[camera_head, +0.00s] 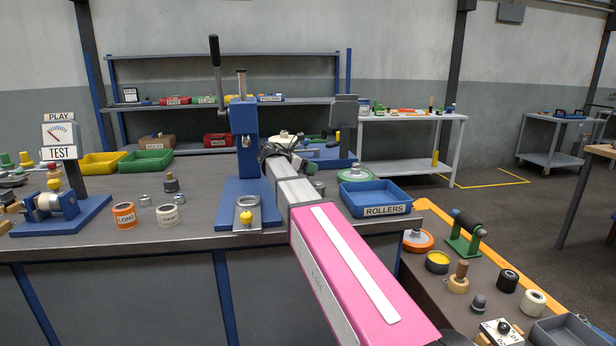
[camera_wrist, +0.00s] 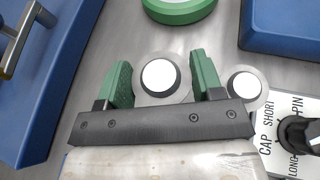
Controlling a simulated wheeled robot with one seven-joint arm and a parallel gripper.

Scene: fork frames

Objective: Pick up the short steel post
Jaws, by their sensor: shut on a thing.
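In the wrist view, my gripper (camera_wrist: 161,68) has its two green fingers on either side of a round post (camera_wrist: 158,77), which I take to be the short steel post. It has a pale disc top, a dark rim and a wider steel base, and I see it from above. My gripper is shut on it. A similar round post (camera_wrist: 243,83) stands just to the right, outside the fingers. In the head view, my gripper (camera_head: 280,152) is over the bench beside the blue press, and my arm hides the held post.
The blue press (camera_head: 244,140) stands close on the left. A blue ROLLERS bin (camera_head: 375,210) is on the right, with a green-rimmed disc (camera_head: 354,176) behind it. A CAP SHORT/LONG PIN plate (camera_wrist: 290,150) lies at right in the wrist view.

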